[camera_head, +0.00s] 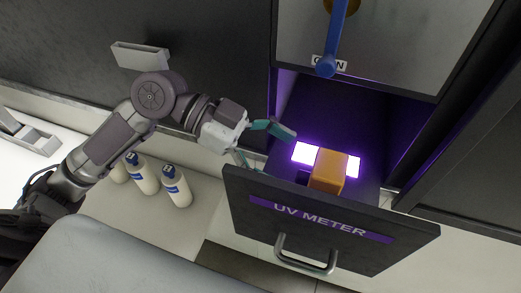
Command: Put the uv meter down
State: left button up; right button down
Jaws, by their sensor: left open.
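The uv meter, an orange box-shaped block (328,171), sits inside a pulled-out dark drawer (285,225) whose front reads "UV METER". It stands just behind the drawer front and partly covers a glowing white-violet light panel (305,153). My left gripper (268,149) comes in from the left with its teal fingers spread and nothing between them. It is up and to the left of the orange block, apart from it, near the drawer's left side. The lower finger is partly hidden behind the drawer front. My right gripper is out of view.
A metal handle (306,267) juts from the drawer front. Above the drawer is a grey panel (400,40) with a blue lever (333,40) and a partly covered label. Several white bottles with blue caps (176,187) stand on the light surface at left.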

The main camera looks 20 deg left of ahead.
pick_arm(q)
jog(key=shift+b+v, duration=0.35)
jog(key=shift+v, duration=1.25)
